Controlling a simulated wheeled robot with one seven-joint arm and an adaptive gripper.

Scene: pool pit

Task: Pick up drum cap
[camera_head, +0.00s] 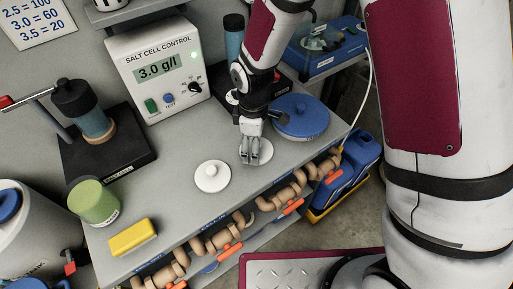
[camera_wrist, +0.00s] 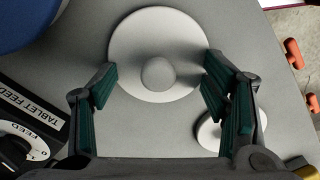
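Two white round caps with centre knobs lie flat on the grey bench. One cap (camera_head: 265,148) is under my gripper (camera_head: 250,157), which partly hides it in the head view. In the wrist view this cap (camera_wrist: 157,27) lies between and beyond the spread fingertips of my gripper (camera_wrist: 158,72). The other white cap (camera_head: 212,176) lies to the left in the head view; in the wrist view it (camera_wrist: 209,136) is partly hidden behind the right finger. I cannot tell which one is the drum cap. My gripper is open and holds nothing; contact with the cap cannot be told.
A blue round lid (camera_head: 302,115) stands close behind and right of my gripper. The salt cell control box (camera_head: 158,70) is at the back. A yellow block (camera_head: 132,238) and a green container (camera_head: 93,203) are front left. Pipes with orange-handled valves (camera_head: 230,236) run below the front edge.

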